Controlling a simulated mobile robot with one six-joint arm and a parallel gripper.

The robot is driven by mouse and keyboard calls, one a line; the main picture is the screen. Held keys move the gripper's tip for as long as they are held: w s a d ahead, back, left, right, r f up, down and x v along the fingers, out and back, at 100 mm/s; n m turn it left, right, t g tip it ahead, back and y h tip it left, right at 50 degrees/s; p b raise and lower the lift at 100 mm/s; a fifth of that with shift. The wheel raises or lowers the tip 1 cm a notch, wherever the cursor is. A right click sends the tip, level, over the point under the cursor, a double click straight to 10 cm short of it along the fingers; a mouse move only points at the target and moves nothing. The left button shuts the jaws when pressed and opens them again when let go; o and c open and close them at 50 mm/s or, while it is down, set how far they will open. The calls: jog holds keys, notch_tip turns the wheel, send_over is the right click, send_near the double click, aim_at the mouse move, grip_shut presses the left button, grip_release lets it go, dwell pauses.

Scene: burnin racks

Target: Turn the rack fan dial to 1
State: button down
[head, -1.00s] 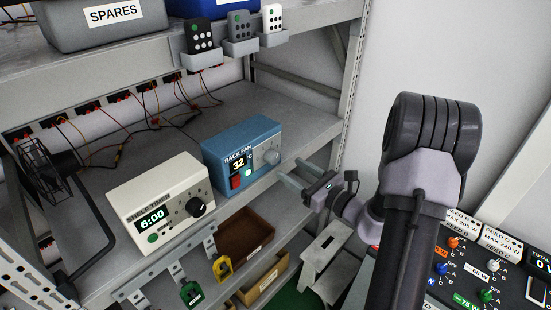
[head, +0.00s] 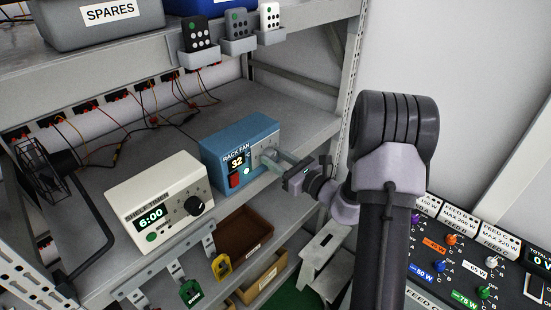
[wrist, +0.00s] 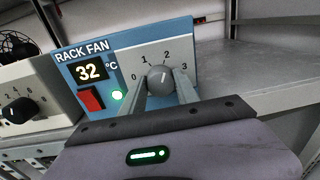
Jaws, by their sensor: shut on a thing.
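The rack fan unit (head: 240,150) is a blue box on the shelf, with a lit display reading 32 °C, a red switch and a lit green lamp. It also shows in the wrist view (wrist: 125,58). Its round grey dial (wrist: 159,75) has marks 0, 1, 2 and 3 around it. The dial's pale pointer line leans up and slightly right, seemingly toward 2. My gripper (wrist: 161,87) is shut on the dial, one finger on each side. In the head view my gripper (head: 272,161) reaches the dial from the right and partly hides it.
A cream shelf timer (head: 157,203) reading 6:00 with a black knob stands left of the fan unit. Loose wires lie behind. Remotes (head: 238,30) hang above. Shelf right of the unit is clear.

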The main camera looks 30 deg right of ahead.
jog(key=shift+b, duration=0.45)
jog(key=n+b, duration=0.2)
jog(key=b, duration=0.1)
jog(key=shift+f, duration=0.25)
jog(key=n+b, duration=0.3)
jog(key=b, duration=0.1)
jog(key=shift+f, duration=0.1)
jog(key=n+b, duration=0.3)
jog(key=b, duration=0.1)
jog(key=n+b, duration=0.1)
jog(key=b, duration=0.2)
jog(key=shift+n, duration=0.3)
jog(key=shift+a+r+n, duration=0.1)
jog(key=shift+r+n, duration=0.15)
jog(key=shift+n, duration=0.05)
jog(key=c, duration=0.9)
grip_release()
